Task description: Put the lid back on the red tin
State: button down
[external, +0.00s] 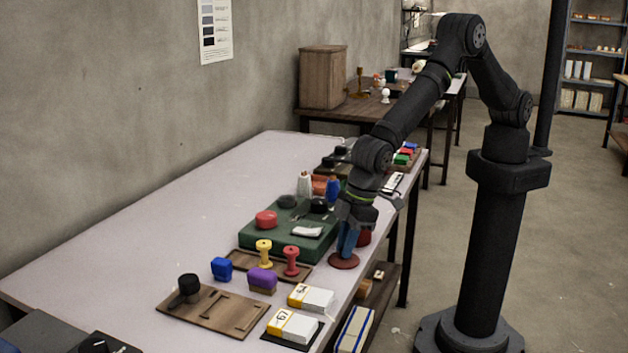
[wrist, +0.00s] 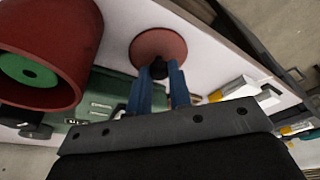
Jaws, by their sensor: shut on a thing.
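The red lid (external: 344,262) is a flat, dull red disc near the right edge of the table. In the wrist view the lid (wrist: 158,43) has a small dark knob, and the blue fingers of my gripper (wrist: 159,73) close on that knob. My gripper (external: 347,250) points down over the lid in the external view. I cannot tell whether the lid touches the table. The red tin (external: 365,238) stands just behind my fingers, partly hidden. In the wrist view the tin (wrist: 75,45) is large at the left, open, with a green disc inside.
A green board (external: 262,243) with a red piece and dark pieces lies left of my gripper. Yellow and red spools (external: 291,262), stamps and a wooden board (external: 215,312) are nearer the front. A blue bottle (external: 333,190) stands behind. The table's left side (external: 150,225) is clear.

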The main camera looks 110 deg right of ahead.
notch_tip(320, 180, up, 10)
jog(key=s+d+r, duration=0.4)
jog(key=s+d, duration=0.3)
jog(key=shift+f, duration=2.8)
jog(key=shift+f, duration=0.15)
jog(key=c, duration=0.7)
grip_release()
jog(key=shift+c, duration=0.2)
